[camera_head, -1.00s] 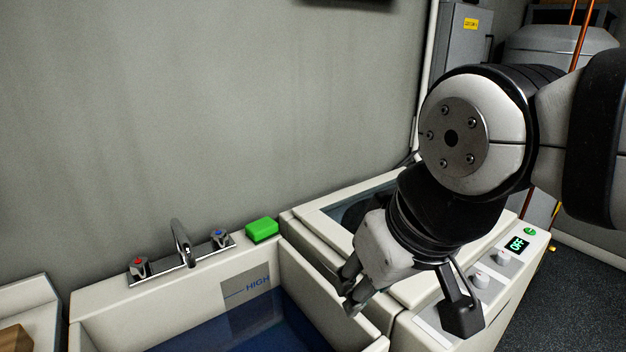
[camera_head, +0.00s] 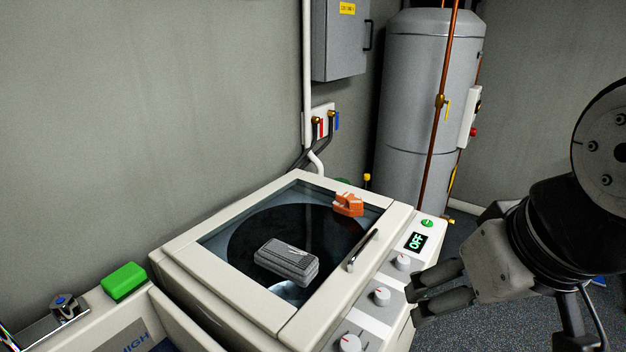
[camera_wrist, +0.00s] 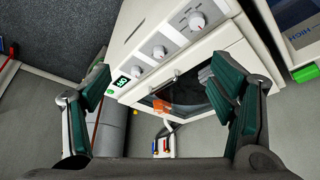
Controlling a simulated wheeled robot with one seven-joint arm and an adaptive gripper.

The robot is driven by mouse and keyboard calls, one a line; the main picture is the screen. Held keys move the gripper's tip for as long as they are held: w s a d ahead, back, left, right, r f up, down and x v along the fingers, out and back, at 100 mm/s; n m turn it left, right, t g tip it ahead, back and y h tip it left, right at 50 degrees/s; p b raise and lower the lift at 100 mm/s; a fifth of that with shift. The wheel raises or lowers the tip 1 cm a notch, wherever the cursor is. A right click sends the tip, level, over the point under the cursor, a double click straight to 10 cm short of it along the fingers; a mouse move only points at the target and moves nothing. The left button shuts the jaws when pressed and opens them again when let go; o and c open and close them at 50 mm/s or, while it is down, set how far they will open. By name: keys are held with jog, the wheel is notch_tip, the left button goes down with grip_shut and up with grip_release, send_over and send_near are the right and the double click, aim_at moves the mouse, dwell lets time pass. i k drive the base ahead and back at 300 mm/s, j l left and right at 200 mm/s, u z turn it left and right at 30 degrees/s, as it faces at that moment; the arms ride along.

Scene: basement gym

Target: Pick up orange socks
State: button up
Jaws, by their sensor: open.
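The orange socks (camera_head: 348,204) lie as a small folded bundle on the far right part of the washer's glass lid (camera_head: 335,262). They also show in the wrist view (camera_wrist: 162,105), between my fingers but farther off. My gripper (camera_head: 412,295) is open and empty, to the right of the washer's control panel and apart from the socks. In the wrist view my two green-padded fingers (camera_wrist: 165,92) stand wide apart. A grey folded bundle (camera_head: 287,261) lies near the middle of the lid.
The washer's lid handle (camera_head: 362,250) and control knobs (camera_head: 382,296) lie between my gripper and the socks. A green block (camera_head: 124,281) sits on the sink edge at left. A grey tank (camera_head: 415,110) with copper pipes stands behind. Dark floor is at right.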

aim_at(350, 205)
jog(key=u, duration=0.25)
jog(key=i+l+u, duration=0.1)
jog(key=l+u, duration=0.25)
jog(key=i+l+u, duration=0.1)
jog(key=l+u, duration=0.55)
jog(key=l, duration=1.95)
jog(key=i, duration=0.1)
